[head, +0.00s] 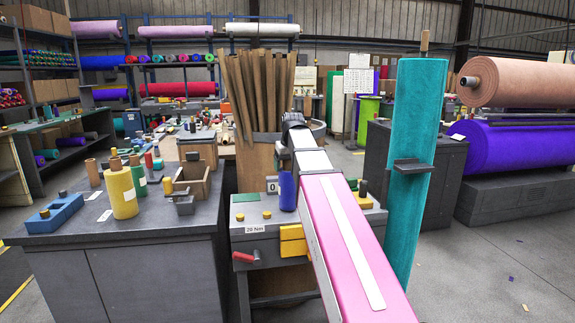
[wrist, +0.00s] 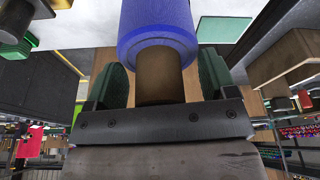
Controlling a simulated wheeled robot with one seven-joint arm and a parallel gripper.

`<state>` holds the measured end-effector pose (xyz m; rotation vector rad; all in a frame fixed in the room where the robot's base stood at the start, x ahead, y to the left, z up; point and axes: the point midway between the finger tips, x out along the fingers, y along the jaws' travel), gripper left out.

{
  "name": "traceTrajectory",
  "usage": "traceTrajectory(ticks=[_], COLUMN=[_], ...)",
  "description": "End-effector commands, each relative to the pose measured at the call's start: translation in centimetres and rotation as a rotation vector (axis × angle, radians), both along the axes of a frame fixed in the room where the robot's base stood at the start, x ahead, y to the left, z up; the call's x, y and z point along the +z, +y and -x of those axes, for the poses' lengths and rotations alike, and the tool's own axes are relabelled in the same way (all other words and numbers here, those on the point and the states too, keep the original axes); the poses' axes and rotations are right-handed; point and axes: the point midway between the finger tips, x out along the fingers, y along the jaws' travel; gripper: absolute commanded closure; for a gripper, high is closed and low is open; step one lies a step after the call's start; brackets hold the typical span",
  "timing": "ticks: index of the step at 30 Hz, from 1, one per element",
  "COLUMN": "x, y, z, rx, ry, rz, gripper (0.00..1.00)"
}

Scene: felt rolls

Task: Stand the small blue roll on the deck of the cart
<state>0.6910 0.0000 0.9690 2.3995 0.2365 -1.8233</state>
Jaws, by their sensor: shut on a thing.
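The small blue roll (head: 287,190) is upright over the light top of a grey stand (head: 250,226), beside a green patch. I cannot tell whether its lower end touches that top. In the wrist view the blue roll (wrist: 158,35) shows with its brown core between the green finger pads of my gripper (wrist: 153,88). My gripper is shut on that core. In the head view my pink and white arm hides the gripper. I cannot make out which thing is the cart or its deck.
A tall teal roll (head: 416,160) stands close right of my arm. A bin of brown tubes (head: 257,85) is behind. Open floor (head: 490,265) lies at right.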

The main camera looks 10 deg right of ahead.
Motion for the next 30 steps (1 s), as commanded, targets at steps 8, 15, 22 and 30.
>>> traceTrajectory(ticks=[8, 15, 22, 30], x=[-0.14, -0.44, -0.73, -0.94], y=[0.0, 0.0, 0.0, 0.0], z=[-0.01, -0.01, -0.02, -0.02], rx=[0.0, 0.0, 0.0, 0.0], ry=[0.0, -0.001, -0.001, -0.001], rz=[0.0, 0.0, 0.0, 0.0], gripper=[0.55, 0.55, 0.55, 0.0])
